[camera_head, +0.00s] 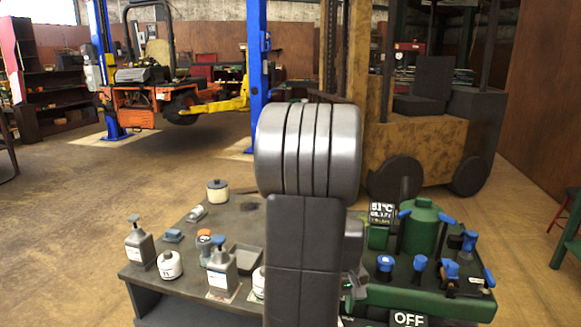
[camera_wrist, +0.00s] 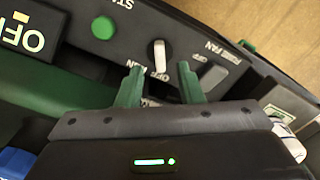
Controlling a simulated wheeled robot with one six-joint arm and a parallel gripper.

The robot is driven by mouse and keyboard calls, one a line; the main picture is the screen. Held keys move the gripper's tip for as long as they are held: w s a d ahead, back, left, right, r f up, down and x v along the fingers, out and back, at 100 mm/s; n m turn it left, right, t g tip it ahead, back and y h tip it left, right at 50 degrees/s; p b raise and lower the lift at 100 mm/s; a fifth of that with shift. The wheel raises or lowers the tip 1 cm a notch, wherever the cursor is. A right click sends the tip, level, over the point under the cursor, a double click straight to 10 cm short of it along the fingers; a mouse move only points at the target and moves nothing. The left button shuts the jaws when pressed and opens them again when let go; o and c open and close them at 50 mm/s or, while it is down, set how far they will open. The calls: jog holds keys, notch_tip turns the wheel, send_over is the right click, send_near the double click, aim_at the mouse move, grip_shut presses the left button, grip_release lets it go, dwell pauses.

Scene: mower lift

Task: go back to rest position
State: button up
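My gripper (camera_wrist: 160,70) shows in the wrist view with its two green fingers apart and nothing held between them. Just beyond the fingertips is a dark control panel with a pale rotary knob (camera_wrist: 158,54), marked OFF and RUN. I cannot tell whether the fingers touch the panel. A green round button (camera_wrist: 103,27) is up and left of the fingers, and a grey fan switch (camera_wrist: 211,76) is at their right. In the head view my own arm stands in front and hides the fingers.
A grey bench (camera_head: 190,285) holds pump bottles, jars and a small tray. Right of my arm is a green machine (camera_head: 425,235) with blue-handled parts and an OFF sign (camera_head: 408,318). Behind stand a forklift (camera_head: 420,135) and an orange mower (camera_head: 135,100) on a blue lift. Open floor lies left.

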notch_tip(320, 180, down, 4)
jog(key=shift+r, duration=0.2)
jog(key=shift+f, duration=0.15)
jog(key=shift+m, duration=0.6)
